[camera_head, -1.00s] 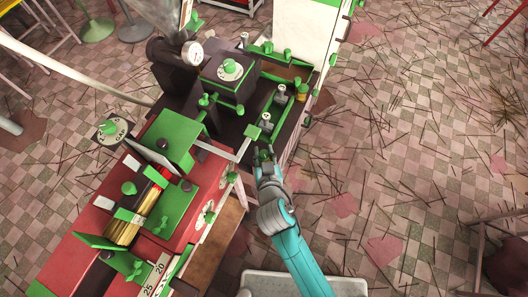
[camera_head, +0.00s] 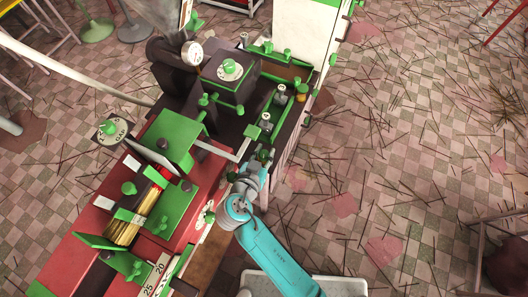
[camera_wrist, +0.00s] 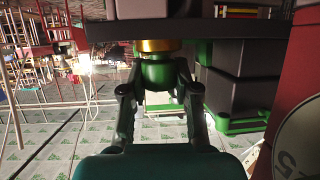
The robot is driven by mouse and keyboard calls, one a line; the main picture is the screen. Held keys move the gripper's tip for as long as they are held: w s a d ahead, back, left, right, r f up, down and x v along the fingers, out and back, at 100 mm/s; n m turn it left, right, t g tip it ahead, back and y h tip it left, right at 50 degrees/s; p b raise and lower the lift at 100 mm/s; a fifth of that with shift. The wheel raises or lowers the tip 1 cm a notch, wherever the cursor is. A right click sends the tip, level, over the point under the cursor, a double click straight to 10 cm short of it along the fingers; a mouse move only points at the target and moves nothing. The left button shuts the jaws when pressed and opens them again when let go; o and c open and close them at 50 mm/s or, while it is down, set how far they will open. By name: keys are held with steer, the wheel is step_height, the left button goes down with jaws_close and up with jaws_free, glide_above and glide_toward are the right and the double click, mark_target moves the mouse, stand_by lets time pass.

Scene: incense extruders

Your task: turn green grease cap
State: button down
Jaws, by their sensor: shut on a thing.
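The green grease cap (camera_wrist: 158,73) shows in the wrist view, below a gold collar (camera_wrist: 157,46) under a dark overhanging part of the machine. My gripper (camera_wrist: 158,80) is shut on the cap, with one finger on its left side and one on its right. In the head view my gripper (camera_head: 262,156) is at the right edge of the machine, and I cannot clearly make out the cap there.
The red machine body (camera_head: 102,207) with green covers lies left of my arm. A dark block with a green-knobbed dial (camera_head: 230,68) stands behind. The wrist view shows a round dial (camera_wrist: 302,140) close at right.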

mark_target(262, 158)
steer(key=shift+f, duration=0.15)
steer(key=c, duration=0.8)
jaws_free()
steer(key=shift+c, duration=0.2)
steer(key=shift+s, duration=0.1)
steer(key=shift+v, duration=3.7)
